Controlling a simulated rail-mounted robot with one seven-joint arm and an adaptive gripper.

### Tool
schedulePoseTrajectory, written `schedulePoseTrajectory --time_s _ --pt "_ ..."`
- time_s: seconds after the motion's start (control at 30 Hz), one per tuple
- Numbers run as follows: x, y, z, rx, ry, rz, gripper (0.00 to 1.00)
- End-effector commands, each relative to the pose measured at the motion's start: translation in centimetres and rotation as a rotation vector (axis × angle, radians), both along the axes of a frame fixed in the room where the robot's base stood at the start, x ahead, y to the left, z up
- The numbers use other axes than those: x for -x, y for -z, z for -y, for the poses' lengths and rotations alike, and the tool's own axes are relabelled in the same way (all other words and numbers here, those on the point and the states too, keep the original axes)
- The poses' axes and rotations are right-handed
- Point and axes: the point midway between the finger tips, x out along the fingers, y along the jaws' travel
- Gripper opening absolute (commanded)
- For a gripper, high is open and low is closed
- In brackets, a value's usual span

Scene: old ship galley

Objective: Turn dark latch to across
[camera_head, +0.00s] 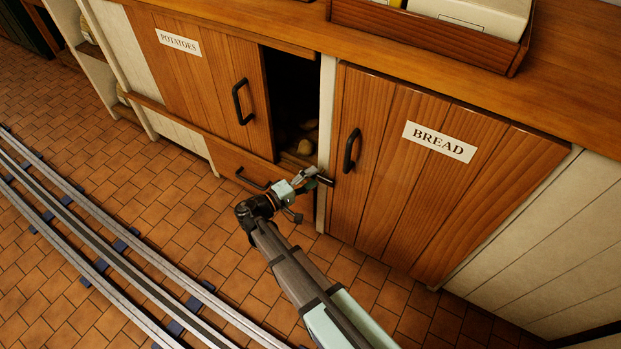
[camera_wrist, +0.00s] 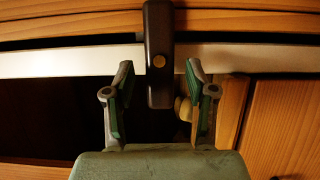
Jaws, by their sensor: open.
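The dark latch (camera_wrist: 158,35) is a dark bar with a round brass-coloured pin. In the wrist view it lies at about a right angle across the white post, one end over the wooden door boards and the other over the dark opening. In the head view the latch (camera_head: 326,181) is small, at the lower left edge of the BREAD door (camera_head: 430,180). My gripper (camera_wrist: 160,78) is open, its fingers on either side of the latch's near end, with gaps visible on both sides. My gripper (camera_head: 308,180) partly hides the latch area in the head view.
The POTATOES door (camera_head: 195,75) stands left of a dark opening (camera_head: 290,95) with potatoes inside. A drawer (camera_head: 240,165) lies below it. Dark handles project from both doors. A wooden countertop (camera_head: 400,45) runs above. Rails (camera_head: 100,245) cross the tiled floor at left.

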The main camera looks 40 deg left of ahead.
Motion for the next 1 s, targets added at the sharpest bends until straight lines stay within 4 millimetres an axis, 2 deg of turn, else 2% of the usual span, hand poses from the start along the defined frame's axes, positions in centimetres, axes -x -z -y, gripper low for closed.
schedulePoseTrajectory --time_s 0.17,0.7,1.0 --pt "1.1 0.0 -0.4 -0.001 -0.002 0.0 0.56" --pt "9.9 0.1 -3.2 0.0 -0.002 0.0 0.56" --pt "11.4 0.1 -3.5 0.0 0.0 0.0 0.56"
